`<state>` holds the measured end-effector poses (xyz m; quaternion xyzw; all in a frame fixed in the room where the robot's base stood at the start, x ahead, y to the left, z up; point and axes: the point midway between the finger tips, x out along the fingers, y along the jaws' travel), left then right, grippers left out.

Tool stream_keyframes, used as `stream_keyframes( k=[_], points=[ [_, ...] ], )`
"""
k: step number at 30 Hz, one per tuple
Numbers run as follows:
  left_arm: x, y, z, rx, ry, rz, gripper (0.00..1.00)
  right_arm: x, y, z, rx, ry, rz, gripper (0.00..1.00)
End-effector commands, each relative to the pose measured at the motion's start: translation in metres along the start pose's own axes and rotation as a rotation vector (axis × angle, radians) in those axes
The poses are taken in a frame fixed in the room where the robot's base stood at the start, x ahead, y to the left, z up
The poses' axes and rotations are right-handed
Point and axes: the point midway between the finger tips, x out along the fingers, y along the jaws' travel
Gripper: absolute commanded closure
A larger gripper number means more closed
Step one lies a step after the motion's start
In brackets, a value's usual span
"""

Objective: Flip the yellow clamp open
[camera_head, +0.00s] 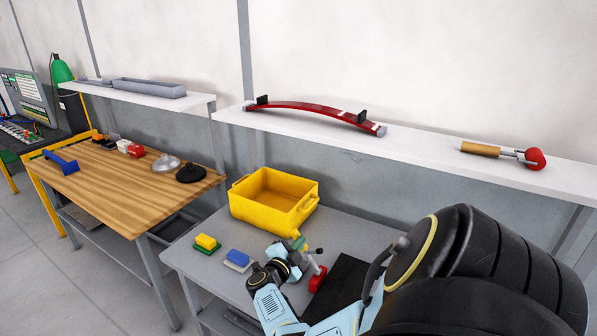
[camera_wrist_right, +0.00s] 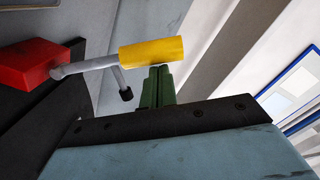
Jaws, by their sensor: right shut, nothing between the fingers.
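The clamp's yellow cylindrical handle (camera_wrist_right: 151,52) sits on a grey metal rod in the right wrist view. The rod joins a red block (camera_wrist_right: 30,64) at the left, and a black-tipped rod (camera_wrist_right: 125,92) hangs below. In the head view the clamp shows small on the grey table, with its red part (camera_head: 318,279) beside my arm. My right gripper (camera_head: 301,244) is by the clamp, partly hidden by its own wrist. In the wrist view its green fingers (camera_wrist_right: 157,86) are shut and empty, just under the yellow handle's right half. Whether they touch it is unclear. My left gripper is not in view.
A yellow bin (camera_head: 273,200) stands behind the gripper on the grey table. A yellow-green block (camera_head: 206,243) and a blue block (camera_head: 238,258) lie at the left. A white shelf (camera_head: 420,145) runs above. A wooden table (camera_head: 115,185) stands further left.

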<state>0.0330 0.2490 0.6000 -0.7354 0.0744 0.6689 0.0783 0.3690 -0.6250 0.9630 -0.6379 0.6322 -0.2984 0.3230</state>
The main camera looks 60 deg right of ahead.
Motion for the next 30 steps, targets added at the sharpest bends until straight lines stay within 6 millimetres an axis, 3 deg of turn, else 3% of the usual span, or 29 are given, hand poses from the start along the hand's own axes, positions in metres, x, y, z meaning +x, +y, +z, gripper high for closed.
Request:
stream_keyframes(
  k=[5,18,30],
  points=[
    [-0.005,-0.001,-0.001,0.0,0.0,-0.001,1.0,-0.014,-0.001,0.003,0.0,-0.011,0.0,1.0],
    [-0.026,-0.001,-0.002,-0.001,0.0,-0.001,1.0,-0.092,-0.004,0.003,0.0,-0.009,-0.005,1.0],
    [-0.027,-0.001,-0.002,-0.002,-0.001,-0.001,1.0,-0.104,-0.003,0.003,0.001,-0.006,-0.006,1.0]
  ],
)
